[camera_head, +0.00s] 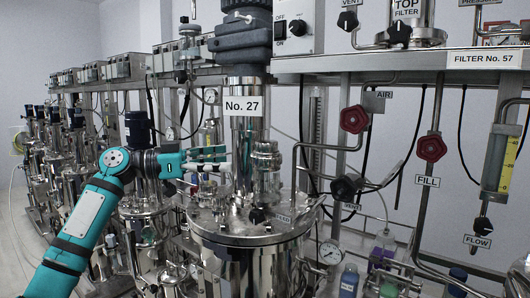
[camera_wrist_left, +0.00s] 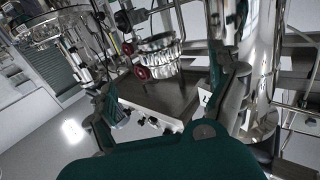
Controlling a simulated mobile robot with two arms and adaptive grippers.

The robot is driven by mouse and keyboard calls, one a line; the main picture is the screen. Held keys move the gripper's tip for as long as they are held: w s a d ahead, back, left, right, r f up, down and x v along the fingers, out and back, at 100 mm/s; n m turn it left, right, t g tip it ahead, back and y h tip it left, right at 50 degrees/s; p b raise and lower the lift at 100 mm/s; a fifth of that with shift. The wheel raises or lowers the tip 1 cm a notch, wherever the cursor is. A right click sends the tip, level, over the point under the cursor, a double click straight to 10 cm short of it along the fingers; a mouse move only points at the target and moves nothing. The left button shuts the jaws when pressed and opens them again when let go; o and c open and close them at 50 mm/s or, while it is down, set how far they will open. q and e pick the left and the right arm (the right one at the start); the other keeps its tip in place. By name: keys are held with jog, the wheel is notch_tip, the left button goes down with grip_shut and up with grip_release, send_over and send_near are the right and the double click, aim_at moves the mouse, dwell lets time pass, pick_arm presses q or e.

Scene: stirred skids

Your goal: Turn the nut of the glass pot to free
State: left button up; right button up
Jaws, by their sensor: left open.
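I cannot make out with certainty which part is the nut of the glass pot. In the head view my left gripper (camera_head: 226,158) comes in from the left, open, its fingers pointing right toward the upright steel column (camera_head: 246,135) labelled No. 27. The column stands on a wide steel vessel lid (camera_head: 255,232) that carries several fittings. In the left wrist view the fingers of my left gripper (camera_wrist_left: 162,85) are spread with nothing held between them. A shiny ribbed piece, glass or metal, (camera_wrist_left: 160,52) shows beyond them, with red knobs at its left. My right gripper is not seen.
Red valve wheels (camera_head: 354,119) and pipes are at the right, near a FILL label (camera_head: 428,182). A pressure gauge (camera_head: 330,252) and small bottles (camera_head: 349,281) sit low at right. More vessels (camera_head: 72,155) line the left. Space around the gripper is crowded.

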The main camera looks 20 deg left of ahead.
aim_at(262, 157)
pick_arm(q)
jog(key=p+x, duration=0.2)
jog(key=x, duration=0.7)
jog(key=shift+w+d+r+p, duration=0.1)
jog(key=shift+w+d+p, duration=0.05)
jog(key=shift+p, duration=0.15)
jog(key=shift+w+d, duration=0.25)
jog(key=shift+d, duration=0.15)
jog(key=shift+a, duration=0.1)
jog(key=shift+c, duration=0.2)
jog(key=c, duration=1.1)
